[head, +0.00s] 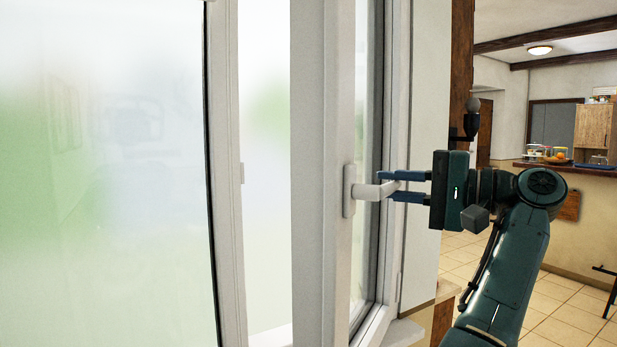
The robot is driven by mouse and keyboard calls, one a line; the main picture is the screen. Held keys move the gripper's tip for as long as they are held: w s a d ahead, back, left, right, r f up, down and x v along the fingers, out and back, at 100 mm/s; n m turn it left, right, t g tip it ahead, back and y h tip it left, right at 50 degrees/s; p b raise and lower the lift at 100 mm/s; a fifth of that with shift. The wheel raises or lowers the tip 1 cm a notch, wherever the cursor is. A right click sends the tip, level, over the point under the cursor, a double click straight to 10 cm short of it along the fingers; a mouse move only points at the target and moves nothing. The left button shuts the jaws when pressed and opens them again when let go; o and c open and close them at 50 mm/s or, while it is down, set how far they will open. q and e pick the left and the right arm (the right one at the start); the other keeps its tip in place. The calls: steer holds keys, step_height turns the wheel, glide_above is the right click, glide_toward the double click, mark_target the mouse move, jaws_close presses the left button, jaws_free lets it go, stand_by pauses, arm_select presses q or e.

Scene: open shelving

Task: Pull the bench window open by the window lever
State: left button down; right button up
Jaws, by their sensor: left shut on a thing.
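The bench window (338,275) has a white frame. The fingers cover a little of the lever's tip. My right gripper is not in view.
A large frosted pane (105,180) fills the left side. A wall edge (430,90) stands right of the window. Behind my arm lie a tiled floor (560,300) and a counter (590,172) with a fruit plate (557,160). The floor between looks clear.

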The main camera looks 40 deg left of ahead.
arm_select(q)
steer(key=shift+w+d+n+g+h, duration=0.2)
steer(key=shift+d+n+g+h, duration=0.3)
steer(key=shift+d+n+g, duration=0.65)
steer(key=shift+w+d+m, duration=0.1)
steer(key=shift+d+m, duration=0.15)
steer(key=shift+d, duration=0.65)
steer(key=c, duration=1.8)
jaws_free()
steer(key=o, duration=0.3)
steer(key=shift+s+r, duration=0.15)
steer(key=shift+s, duration=0.05)
steer(key=o, duration=0.5)
steer(key=shift+w, duration=0.15)
steer(key=o, duration=1)
